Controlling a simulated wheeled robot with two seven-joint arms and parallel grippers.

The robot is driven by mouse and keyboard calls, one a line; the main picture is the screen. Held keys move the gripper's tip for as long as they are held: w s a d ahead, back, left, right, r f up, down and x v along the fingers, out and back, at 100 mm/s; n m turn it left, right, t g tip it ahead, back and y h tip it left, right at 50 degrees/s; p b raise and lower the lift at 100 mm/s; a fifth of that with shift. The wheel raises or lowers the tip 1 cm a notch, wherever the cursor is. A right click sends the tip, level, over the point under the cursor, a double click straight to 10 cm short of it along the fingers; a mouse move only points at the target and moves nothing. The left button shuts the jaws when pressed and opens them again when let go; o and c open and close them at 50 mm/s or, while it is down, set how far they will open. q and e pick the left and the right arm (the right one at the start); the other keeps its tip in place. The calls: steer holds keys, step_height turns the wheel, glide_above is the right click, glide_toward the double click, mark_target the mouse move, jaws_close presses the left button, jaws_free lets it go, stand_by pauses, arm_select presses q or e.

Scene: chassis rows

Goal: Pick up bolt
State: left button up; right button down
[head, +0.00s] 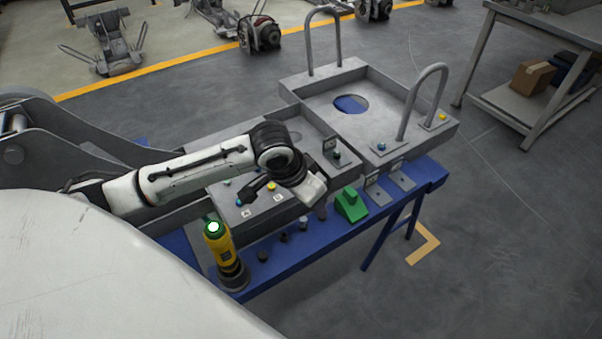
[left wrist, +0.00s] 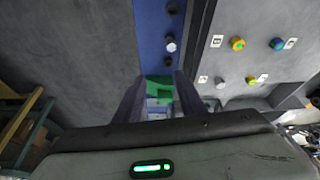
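A small bolt with a pale head (head: 303,222) stands among dark round pieces along the blue table edge. A pale-headed bolt (left wrist: 171,47) also shows in the left wrist view, on the blue strip beyond the fingers. My left gripper (head: 316,200) hangs over the front of the table, beside the green block (head: 350,204). In the left wrist view its fingers (left wrist: 159,85) are apart, with the green block (left wrist: 159,88) seen between them and nothing visibly held. Whether they touch anything is unclear. My right gripper is out of view.
Grey chassis trays (head: 375,125) with upright handles fill the blue table (head: 432,178). A panel carries yellow, green and blue buttons (head: 271,186). A yellow tool with a green top (head: 218,243) stands at the near corner. Floor at right is clear up to the shelf (head: 500,84).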

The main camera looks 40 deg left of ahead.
arm_select(q)
steer(key=w+a+n, duration=0.1)
steer(key=w+a, duration=0.1)
steer(key=a, duration=0.1)
steer(key=w+a+r+n, duration=0.1)
steer(key=w+a, duration=0.1)
steer(key=a, duration=0.1)
steer(key=w+a+r+y, duration=0.1)
steer(key=w+a, duration=0.2)
steer(key=shift+a+n, duration=0.25)
steer(key=shift+n, duration=0.15)
steer(key=shift+w+a+b+x, duration=0.1)
steer(key=shift+b+x, duration=0.05)
steer(key=shift+x, duration=0.9)
steer(key=shift+w+a+b+x, duration=0.1)
steer(key=shift+w+x, duration=0.05)
steer(key=shift+x, duration=0.85)
steer(key=shift+w+a+b+x, duration=0.1)
steer(key=shift+b+x, duration=0.05)
steer(key=shift+x, duration=0.9)
steer(key=shift+r, duration=0.15)
jaws_close()
